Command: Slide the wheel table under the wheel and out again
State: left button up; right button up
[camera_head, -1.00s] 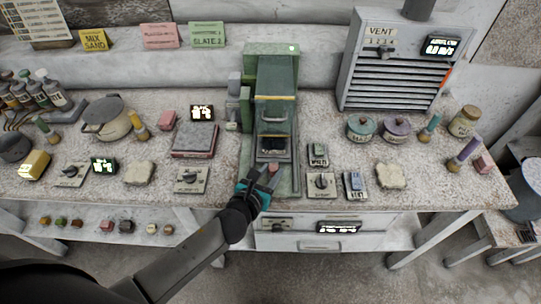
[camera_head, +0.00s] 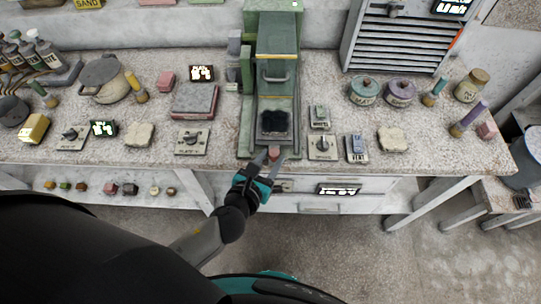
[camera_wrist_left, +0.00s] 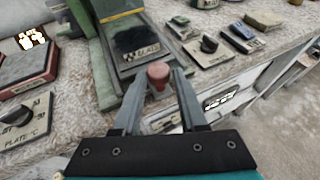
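The green machine (camera_head: 279,30) stands at the middle of the bench, with a hooded front and a pull handle; the wheel itself is hidden inside. Its wheel table (camera_head: 262,140), a plate with a dark pad (camera_head: 274,122), sits low in front of the hood, pad in plain sight. The plate also shows in the left wrist view (camera_wrist_left: 128,66). A red knob (camera_wrist_left: 158,75) is at its front end. My left gripper (camera_head: 268,163) is at the bench's front edge, one finger on each side of the knob, apparently closed on it. My right gripper is not in view.
Switch plates (camera_head: 322,147) stand close to the right of the machine, and a dial plate (camera_head: 192,141) to its left. A drawer (camera_head: 318,206) is below the bench edge. The floor in front is clear.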

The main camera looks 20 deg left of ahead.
pick_arm(q)
jog(key=o, duration=0.3)
jog(key=shift+s, duration=0.2)
jog(key=shift+o, duration=0.4)
jog(key=shift+w, duration=0.15)
jog(key=shift+v, duration=0.75)
jog(key=b+v, duration=0.1)
jog(key=v, duration=1.2)
jog(key=shift+s+r, duration=0.15)
jog(key=shift+s, duration=0.2)
